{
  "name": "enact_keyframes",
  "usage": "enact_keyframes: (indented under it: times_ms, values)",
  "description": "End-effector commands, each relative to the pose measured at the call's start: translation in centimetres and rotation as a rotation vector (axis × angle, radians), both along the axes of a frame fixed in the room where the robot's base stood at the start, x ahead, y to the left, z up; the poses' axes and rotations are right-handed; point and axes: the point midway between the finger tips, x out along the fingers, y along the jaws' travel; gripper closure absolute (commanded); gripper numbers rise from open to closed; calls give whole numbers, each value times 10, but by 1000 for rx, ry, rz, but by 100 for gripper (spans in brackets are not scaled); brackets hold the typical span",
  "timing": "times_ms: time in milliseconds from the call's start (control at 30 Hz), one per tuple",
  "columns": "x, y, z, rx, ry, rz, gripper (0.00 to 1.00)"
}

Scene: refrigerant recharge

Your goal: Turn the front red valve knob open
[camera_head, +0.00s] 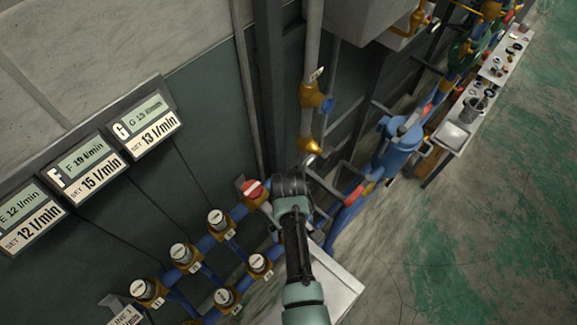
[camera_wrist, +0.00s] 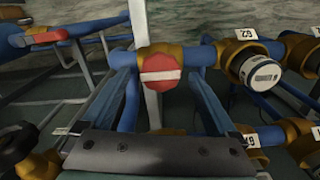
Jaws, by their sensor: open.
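The red valve knob (camera_head: 252,188) sits on a brass body at the upper right end of the blue pipe manifold in the head view. In the wrist view the red knob (camera_wrist: 161,71) is near the middle, its white bar lying about level. My gripper (camera_head: 290,184) is just right of the knob in the head view; its fingertips are hard to make out there. In the wrist view my gripper (camera_wrist: 163,88) appears open, with a finger on each side below the knob and nothing held. I cannot tell whether a finger touches it.
White-capped valves (camera_head: 216,218) line the manifold left of the knob; one numbered valve (camera_wrist: 262,72) is right of it in the wrist view. A red lever (camera_wrist: 45,38) is at the left. Flow displays (camera_head: 92,167) hang on the wall. A bench (camera_head: 457,134) stands at the right.

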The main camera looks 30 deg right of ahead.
Motion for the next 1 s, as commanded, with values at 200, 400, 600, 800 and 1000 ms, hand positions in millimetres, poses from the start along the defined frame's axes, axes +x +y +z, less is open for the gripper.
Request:
enact_keyframes:
  times_ms: [200, 400, 600, 800, 1000]
  values:
    - [1, 0, 32, -1, -5, 0, 6]
    - [1, 0, 72, -2, -5, 1, 6]
    - [1, 0, 107, -2, -4, 2, 6]
    - [0, 0, 122, -1, -1, 2, 6]
    - [0, 0, 124, 0, 0, 2, 6]
